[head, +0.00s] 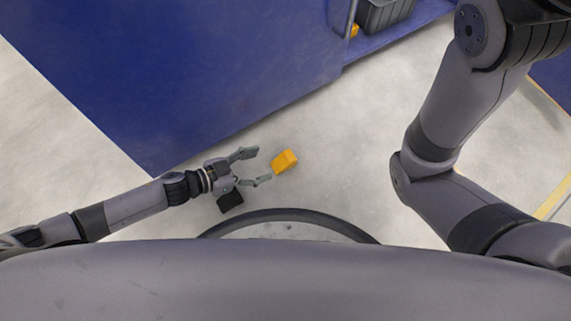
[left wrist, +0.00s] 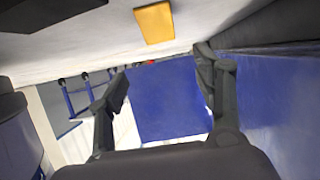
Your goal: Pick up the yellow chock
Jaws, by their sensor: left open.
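The yellow chock (head: 284,161) lies on the pale floor in the head view, close to the front of the blue structure. My left gripper (head: 257,166) is open and empty, its fingers pointing toward the chock with a small gap left between them and it. In the left wrist view the chock (left wrist: 154,23) shows as a yellow block at the top, above and beyond the open fingers of my left gripper (left wrist: 160,80). My right arm shows at the right of the head view, but its gripper is out of the picture.
A large blue structure (head: 190,70) stands beside my left arm. A grey bin (head: 384,14) rests on a blue surface at the top, with another small orange-yellow piece (head: 354,30) next to it. The floor right of the chock is clear.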

